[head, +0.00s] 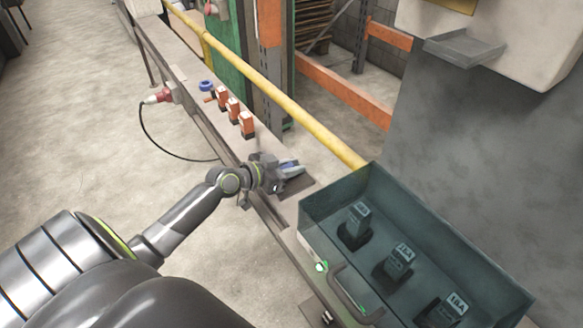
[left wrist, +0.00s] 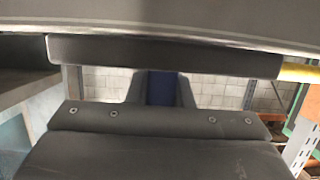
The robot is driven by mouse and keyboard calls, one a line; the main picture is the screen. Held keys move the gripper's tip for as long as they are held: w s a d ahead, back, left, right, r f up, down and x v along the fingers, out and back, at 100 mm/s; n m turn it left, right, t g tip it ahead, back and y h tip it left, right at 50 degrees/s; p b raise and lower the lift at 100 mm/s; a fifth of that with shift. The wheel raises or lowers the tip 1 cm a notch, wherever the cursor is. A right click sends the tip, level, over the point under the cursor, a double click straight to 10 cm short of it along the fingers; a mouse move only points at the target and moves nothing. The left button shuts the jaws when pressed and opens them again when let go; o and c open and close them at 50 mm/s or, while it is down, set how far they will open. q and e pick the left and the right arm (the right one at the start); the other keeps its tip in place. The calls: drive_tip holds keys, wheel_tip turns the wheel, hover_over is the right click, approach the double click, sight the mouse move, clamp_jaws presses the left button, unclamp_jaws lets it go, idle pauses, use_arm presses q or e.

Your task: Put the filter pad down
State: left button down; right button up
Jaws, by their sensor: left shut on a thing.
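My left gripper (head: 277,178) is over the narrow ledge (head: 186,62), just left of the teal bin. It is shut on a small blue and pale piece (head: 290,168), which I take for the filter pad. In the left wrist view a blue strip (left wrist: 161,88) shows between the two dark fingers. A flat dark patch (head: 298,187) lies on the ledge just below the held piece. I cannot tell whether the pad touches it. The gripper hides part of the pad. My right gripper is not in view.
The teal bin (head: 316,212) holds several dark labelled blocks. A red plug (head: 160,96) with a black cable hangs at the ledge's front.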

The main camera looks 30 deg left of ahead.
use_arm(q)
drive_tip(key=shift+f, duration=0.1)
drive_tip(key=c, duration=1.6)
unclamp_jaws()
drive_tip(key=o, duration=0.3)
drive_tip(key=shift+r, duration=0.3)
drive_tip(key=v, duration=1.2)
